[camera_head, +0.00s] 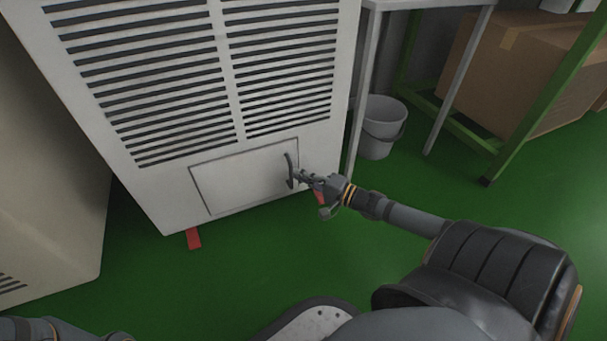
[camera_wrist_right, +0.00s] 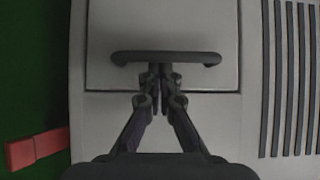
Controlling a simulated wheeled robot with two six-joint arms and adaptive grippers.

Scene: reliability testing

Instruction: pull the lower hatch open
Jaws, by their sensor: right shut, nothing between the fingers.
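The lower hatch (camera_head: 240,180) is a flat pale panel low on the white louvred cabinet and looks closed. Its dark curved handle (camera_head: 290,170) is at the panel's right side. In the right wrist view the handle (camera_wrist_right: 165,58) lies across the panel (camera_wrist_right: 165,25), just beyond my fingertips. My right gripper (camera_head: 300,176) is at the handle, with its fingers together and nothing between them. In the wrist view the fingertips (camera_wrist_right: 160,72) reach the middle of the handle; I cannot tell whether they touch it. My left gripper is not in view.
A grey bucket (camera_head: 381,126) stands right of the cabinet by a table leg. A cardboard box (camera_head: 520,70) rests on a green frame (camera_head: 545,95).

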